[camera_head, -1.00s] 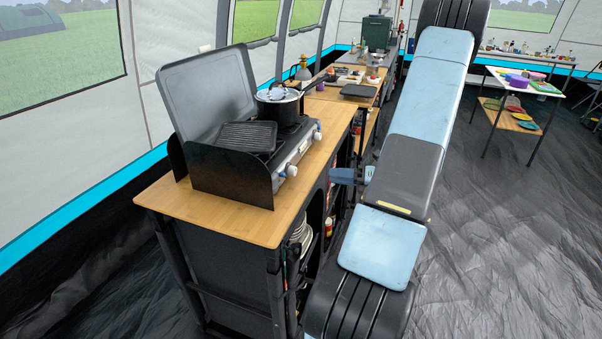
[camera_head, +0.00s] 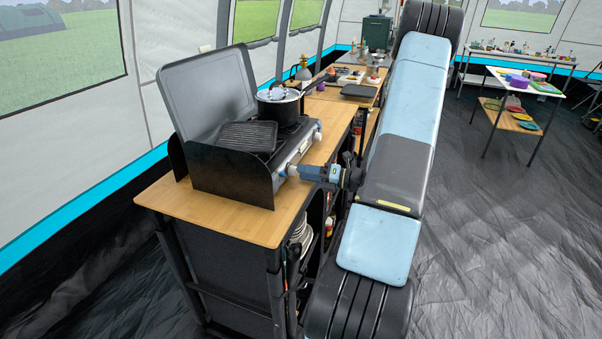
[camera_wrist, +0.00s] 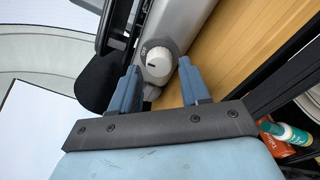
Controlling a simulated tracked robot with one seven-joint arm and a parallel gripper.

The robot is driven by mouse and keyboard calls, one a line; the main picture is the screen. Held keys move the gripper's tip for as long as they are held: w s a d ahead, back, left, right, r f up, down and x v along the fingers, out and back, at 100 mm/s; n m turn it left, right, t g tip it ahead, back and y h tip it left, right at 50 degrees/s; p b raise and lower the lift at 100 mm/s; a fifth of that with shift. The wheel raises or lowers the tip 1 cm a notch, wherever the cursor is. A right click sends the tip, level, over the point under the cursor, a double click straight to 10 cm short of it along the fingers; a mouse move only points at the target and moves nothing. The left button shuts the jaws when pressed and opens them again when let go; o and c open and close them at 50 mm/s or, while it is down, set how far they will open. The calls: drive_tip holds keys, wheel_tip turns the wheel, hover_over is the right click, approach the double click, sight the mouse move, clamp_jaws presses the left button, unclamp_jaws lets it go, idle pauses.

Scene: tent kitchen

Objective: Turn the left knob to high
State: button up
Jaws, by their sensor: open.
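The camp stove (camera_head: 285,150) stands on the wooden counter with its lid raised. Its near knob, at the left end of the front panel, is a white dial that shows in the wrist view (camera_wrist: 158,60) with a dark mark on its face. In the head view this knob is largely covered by my gripper (camera_head: 297,171). In the wrist view my gripper (camera_wrist: 158,82) is open, its two blue fingers on either side of the knob's lower part. I cannot tell whether they touch it. The other knob (camera_head: 317,136) is farther along the panel.
A pot (camera_head: 279,104) and a ribbed griddle (camera_head: 248,136) sit on the stove. A dark side shield (camera_head: 232,180) stands at its near end. The wooden counter (camera_head: 240,228) is bare in front. Bottles (camera_wrist: 285,135) stand on a shelf below.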

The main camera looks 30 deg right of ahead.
drive_tip(key=shift+x, duration=1.05)
drive_tip(key=shift+c, duration=0.3)
drive_tip(key=c, duration=0.7)
drive_tip(key=shift+n, duration=0.3)
drive_tip(key=n, duration=0.6)
drive_tip(key=shift+h, duration=0.3)
drive_tip(key=n, duration=0.6)
drive_tip(key=shift+s+a+r+h, duration=0.1)
drive_tip(key=shift+s+a+h, duration=0.05)
drive_tip(key=shift+h, duration=0.15)
drive_tip(key=shift+n, duration=0.3)
